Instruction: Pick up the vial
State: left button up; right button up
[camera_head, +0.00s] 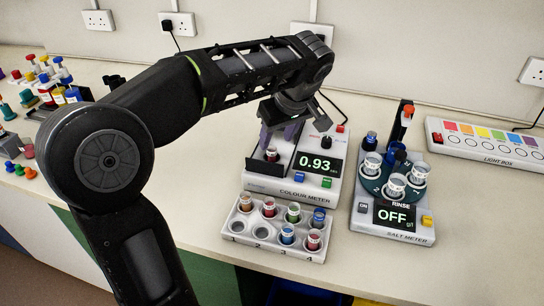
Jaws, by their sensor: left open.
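A small vial (271,154) with a pale rim and dark red contents sits in the well of the colour meter (276,187), whose display reads 0.93. My left gripper (276,143) points down over this well. Its fingers are apart, close around or just above the vial's top; I cannot tell whether they touch it. The vial's lower part is hidden in the well. More vials with red, green and blue contents stand in the white rack (240,248) in front of the meter. My right gripper is out of view.
The salt meter (388,236), its display reading OFF, stands to the right with several cups on its carousel. A light box (490,143) lies at the back right. Coloured small items crowd the far left. The rack's front row has empty holes at left. Bench right of the salt meter is clear.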

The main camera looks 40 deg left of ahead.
aim_at(273, 147)
pick_arm(q)
jog(key=shift+p+x, duration=0.5)
jog(key=shift+x, duration=2.15)
grip_shut()
